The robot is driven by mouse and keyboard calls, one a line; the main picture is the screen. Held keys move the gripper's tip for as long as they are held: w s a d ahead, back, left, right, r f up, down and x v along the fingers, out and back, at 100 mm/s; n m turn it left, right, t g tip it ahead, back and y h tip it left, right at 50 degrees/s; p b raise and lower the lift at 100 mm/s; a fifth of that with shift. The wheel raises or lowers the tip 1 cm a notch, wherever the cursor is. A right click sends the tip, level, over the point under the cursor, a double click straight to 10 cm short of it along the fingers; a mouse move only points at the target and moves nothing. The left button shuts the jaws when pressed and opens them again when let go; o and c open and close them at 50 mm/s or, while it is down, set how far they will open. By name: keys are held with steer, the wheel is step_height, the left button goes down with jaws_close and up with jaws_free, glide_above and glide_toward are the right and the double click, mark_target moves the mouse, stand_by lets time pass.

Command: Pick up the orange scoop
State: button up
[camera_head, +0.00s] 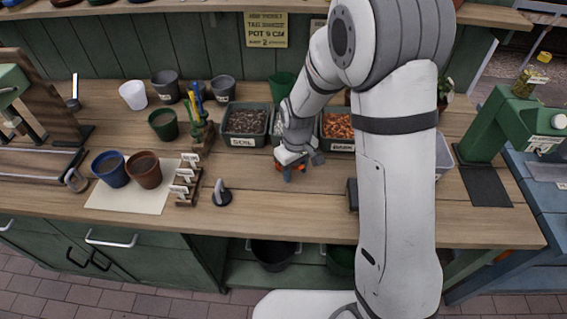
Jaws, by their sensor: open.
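The orange scoop (278,167) lies low over the wooden workbench, in front of the soil bins. Only small orange parts of it show, as my gripper covers most of it. My gripper (289,174) points down right at the scoop, with its dark fingers close to the bench top. The jaws are open. The view is too small to tell whether the fingers touch the scoop or stand on both sides of it.
A bin labelled SOIL (245,141) and a bin of orange-brown chips (338,144) stand just behind. A tool rack (201,135), a dark upright tool (221,194) and two pots on paper (112,208) are to the left. The bench (290,220) in front is clear.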

steer(key=shift+f, duration=0.7)
steer(key=shift+c, duration=0.4)
jaws_close()
